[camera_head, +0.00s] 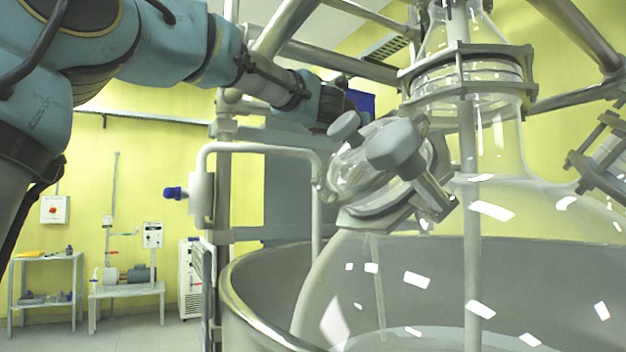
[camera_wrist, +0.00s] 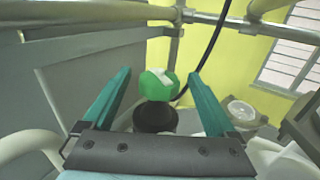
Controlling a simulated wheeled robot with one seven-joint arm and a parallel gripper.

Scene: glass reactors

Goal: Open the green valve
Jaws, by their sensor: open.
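The green valve (camera_wrist: 154,84) shows in the middle of the wrist view as a rounded green knob with a pale marking on top, above a dark round base (camera_wrist: 155,118). My gripper (camera_wrist: 159,74) is open, with one teal finger to the left of the knob and one to the right. Gaps show between the knob and both fingers, and nothing is held. I cannot tell how deep the knob sits between them. In the head view my arm reaches from the upper left behind the glass port; the green valve and fingertips are not visible there.
A glass reactor vessel (camera_head: 510,150) with a grey-clamped side port (camera_head: 385,170) stands right of my arm, above a metal tub (camera_head: 232,285). Metal frame pipes (camera_head: 225,170) stand close by. In the wrist view, a grey panel (camera_wrist: 85,75) lies left and a black cable (camera_wrist: 208,50) runs behind the knob.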

